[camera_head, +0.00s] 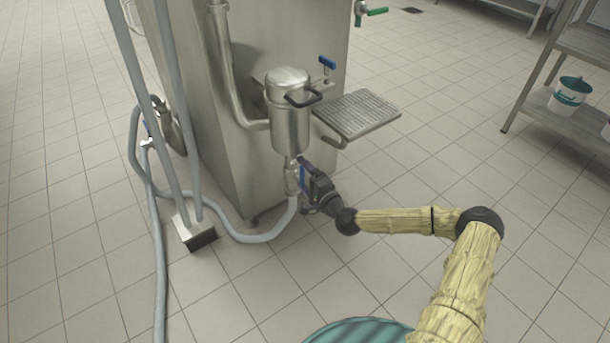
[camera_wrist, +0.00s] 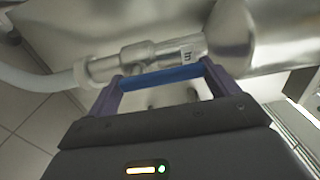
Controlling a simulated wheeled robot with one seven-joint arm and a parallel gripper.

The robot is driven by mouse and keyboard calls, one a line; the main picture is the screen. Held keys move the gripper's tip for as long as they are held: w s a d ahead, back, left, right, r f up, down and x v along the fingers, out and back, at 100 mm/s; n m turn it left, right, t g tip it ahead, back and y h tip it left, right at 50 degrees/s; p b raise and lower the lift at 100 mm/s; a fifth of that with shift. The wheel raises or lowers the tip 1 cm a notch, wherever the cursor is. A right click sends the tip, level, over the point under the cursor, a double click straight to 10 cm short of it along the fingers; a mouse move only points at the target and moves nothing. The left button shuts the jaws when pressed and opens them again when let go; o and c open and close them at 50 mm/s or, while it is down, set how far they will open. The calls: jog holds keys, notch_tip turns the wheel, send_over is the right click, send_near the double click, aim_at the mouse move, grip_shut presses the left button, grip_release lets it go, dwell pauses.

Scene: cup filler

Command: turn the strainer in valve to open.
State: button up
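The steel strainer canister (camera_head: 290,122) hangs upright at the front of the steel machine. Below it is the valve body (camera_head: 291,180), with a blue handle (camera_head: 302,174) on the side facing my arm. My gripper (camera_head: 306,182) is at this handle. In the wrist view, the blue handle (camera_wrist: 162,77) lies crosswise between the two purple fingers of my gripper (camera_wrist: 162,85), spanning the gap. The fingers are wide apart; whether they touch the handle's ends I cannot tell. The valve body (camera_wrist: 145,57) lies just beyond the handle, along the pipe.
A hose (camera_head: 262,238) runs from the valve's lower end across the floor to the left. A drip grate (camera_head: 358,114) juts out right of the strainer. A shelf (camera_head: 545,98) with a bucket (camera_head: 570,93) stands at right. Tiled floor between is free.

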jog(key=shift+o, duration=1.1)
jog(key=shift+d, duration=0.1)
jog(key=p+v, duration=0.4)
jog(key=v, duration=1.3)
jog(key=shift+p, duration=0.35)
jog(key=shift+s+d, duration=0.1)
jog(key=shift+s, duration=0.05)
